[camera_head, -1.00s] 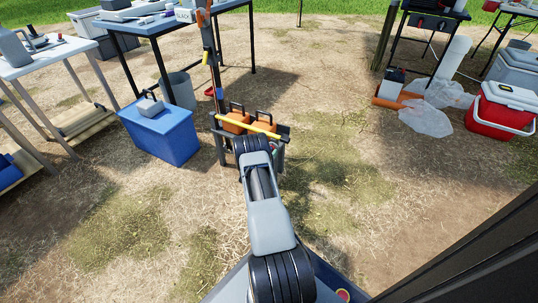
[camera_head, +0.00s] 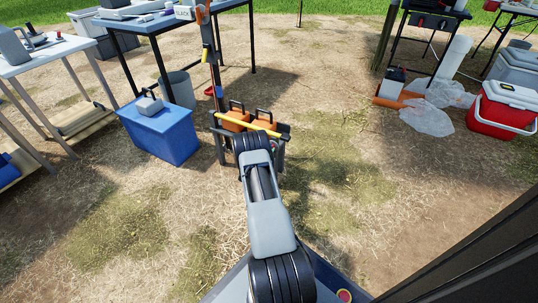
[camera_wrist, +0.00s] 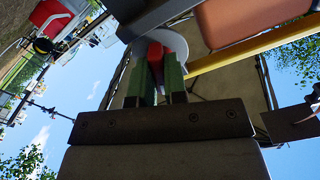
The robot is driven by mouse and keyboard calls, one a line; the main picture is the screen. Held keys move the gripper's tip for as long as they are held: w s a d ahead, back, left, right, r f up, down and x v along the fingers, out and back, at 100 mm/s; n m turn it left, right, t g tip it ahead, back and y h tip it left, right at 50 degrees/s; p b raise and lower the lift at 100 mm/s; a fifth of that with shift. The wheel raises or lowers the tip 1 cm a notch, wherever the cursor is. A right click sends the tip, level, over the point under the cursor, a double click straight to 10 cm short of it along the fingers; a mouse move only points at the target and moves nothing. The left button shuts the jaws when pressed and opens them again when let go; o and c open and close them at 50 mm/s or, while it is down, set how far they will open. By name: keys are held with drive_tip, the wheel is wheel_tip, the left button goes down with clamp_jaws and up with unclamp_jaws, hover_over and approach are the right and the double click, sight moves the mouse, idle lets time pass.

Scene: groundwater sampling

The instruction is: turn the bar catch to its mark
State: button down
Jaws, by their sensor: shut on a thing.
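In the wrist view a red bar (camera_wrist: 155,52), which I take to be the bar catch, stands in front of a pale round disc (camera_wrist: 176,42). My gripper (camera_wrist: 155,80) has two green fingers, one on each side of the red bar, and is shut on it. The far end of the bar and most of the disc's face are hidden or dark. I cannot make out a mark. In the head view my arm hides the gripper and the catch, at the front of the post-mounted rack (camera_head: 284,134).
The rack holds orange cases (camera_head: 266,125) behind a yellow bar (camera_head: 232,121). A blue box (camera_head: 165,138) and a blue table (camera_head: 150,27) stand to the left. A red cooler (camera_head: 497,112) and clear plastic bags (camera_head: 428,118) lie right. Straw ground between is open.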

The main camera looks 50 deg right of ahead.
drive_tip(key=m, duration=1.4)
drive_tip(key=shift+s, duration=0.1)
drive_tip(key=c, duration=1.1)
unclamp_jaws()
drive_tip(key=shift+a, duration=0.1)
drive_tip(key=shift+p+v, duration=2.65)
drive_tip(key=shift+v, duration=4.15)
